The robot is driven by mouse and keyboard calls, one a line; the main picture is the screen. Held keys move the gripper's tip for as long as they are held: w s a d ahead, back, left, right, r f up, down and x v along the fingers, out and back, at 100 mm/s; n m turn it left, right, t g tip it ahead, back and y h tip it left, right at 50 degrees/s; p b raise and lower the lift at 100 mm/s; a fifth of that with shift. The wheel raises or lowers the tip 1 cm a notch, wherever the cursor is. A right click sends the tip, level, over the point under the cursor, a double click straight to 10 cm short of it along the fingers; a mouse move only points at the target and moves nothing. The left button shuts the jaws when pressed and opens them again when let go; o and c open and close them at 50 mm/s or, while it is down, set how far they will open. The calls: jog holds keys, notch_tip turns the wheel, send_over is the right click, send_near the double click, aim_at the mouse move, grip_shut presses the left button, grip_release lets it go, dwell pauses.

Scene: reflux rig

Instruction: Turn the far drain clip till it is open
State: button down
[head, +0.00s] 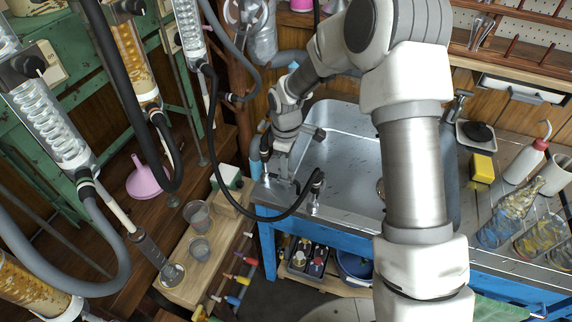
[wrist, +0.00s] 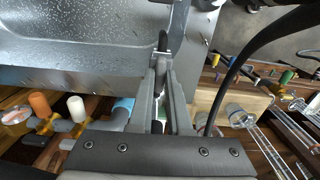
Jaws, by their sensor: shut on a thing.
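My gripper (head: 282,178) reaches down at the left rim of the metal sink (head: 345,115). In the wrist view its two fingers (wrist: 163,75) are closed together on a small dark upright piece (wrist: 162,42), which appears to be the far drain clip. The fingers hide most of it, so its turn angle cannot be told. A black hose (head: 212,140) loops down in front of the rim and ends at a metal fitting (head: 315,197) on the rim, to the right of my gripper.
Glass condensers (head: 50,125) and hoses hang at the left. Beakers (head: 198,213) stand on a wooden shelf below the rim, beside several coloured taps (head: 241,257). White and orange knobs (wrist: 58,106) lie left of the fingers in the wrist view. A yellow sponge (head: 482,167) sits right.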

dwell(0.5)
jog(key=c, duration=0.9)
grip_release()
jog(key=shift+o, duration=0.2)
jog(key=shift+r, duration=0.15)
notch_tip(320, 180, up, 17)
jog(key=p, duration=0.3)
jog(key=shift+r, duration=0.15)
jog(key=s+d+r+m+t+p, duration=0.2)
jog(key=s+d+r+m, duration=0.35)
jog(key=s+r, duration=0.35)
jog(key=s+d+r+m+t+p, duration=0.2)
jog(key=s+d+r+m, duration=0.35)
jog(key=s+r, duration=0.3)
jog(key=s+d+r+m+t+p, duration=0.1)
jog(key=s+d+m, duration=0.2)
jog(key=s, duration=0.4)
jog(key=shift+s+r+t+p, duration=0.3)
jog(key=shift+s+r+p, duration=0.05)
jog(key=shift+s, duration=0.05)
